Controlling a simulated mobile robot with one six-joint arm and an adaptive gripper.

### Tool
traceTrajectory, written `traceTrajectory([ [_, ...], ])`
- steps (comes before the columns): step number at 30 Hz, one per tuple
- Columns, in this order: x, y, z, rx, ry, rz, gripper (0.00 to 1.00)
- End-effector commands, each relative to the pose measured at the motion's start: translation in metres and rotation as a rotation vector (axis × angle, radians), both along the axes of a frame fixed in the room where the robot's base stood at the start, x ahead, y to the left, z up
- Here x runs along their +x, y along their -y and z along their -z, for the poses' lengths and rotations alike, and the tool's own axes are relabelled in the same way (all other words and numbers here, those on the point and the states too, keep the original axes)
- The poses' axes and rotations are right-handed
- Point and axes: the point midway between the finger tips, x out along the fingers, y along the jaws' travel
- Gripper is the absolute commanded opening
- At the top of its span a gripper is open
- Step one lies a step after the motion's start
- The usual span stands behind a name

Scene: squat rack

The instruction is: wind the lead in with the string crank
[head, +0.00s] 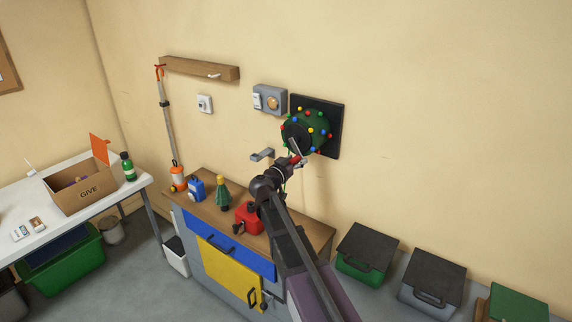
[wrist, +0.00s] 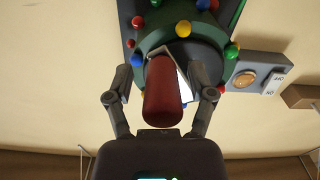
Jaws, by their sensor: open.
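The string reel is a green drum (head: 316,122) dotted with coloured bulbs, on a black square plate (head: 333,125) on the wall. Its crank has a red handle (wrist: 163,91) on a pale metal arm (wrist: 187,76), which stands out from the drum. The drum also shows close up in the wrist view (wrist: 184,20). My gripper (wrist: 163,92) is open, with one finger on each side of the red handle and visible gaps between. In the head view my gripper (head: 296,158) is in front of the drum's lower part and partly hides the crank.
A grey wall box with a round orange button (head: 271,100) is just left of the drum. A grey bracket (head: 262,154) juts from the wall below it. Lidded bins (head: 366,252) stand at the right.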

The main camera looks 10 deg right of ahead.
Motion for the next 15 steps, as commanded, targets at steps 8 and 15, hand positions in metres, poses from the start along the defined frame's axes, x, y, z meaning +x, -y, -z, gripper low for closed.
traceTrajectory([
  [8,-0.011,-0.01,0.0,0.0,0.0,-0.001,0.71],
  [15,-0.021,-0.02,0.0,0.0,0.0,0.0,0.71],
])
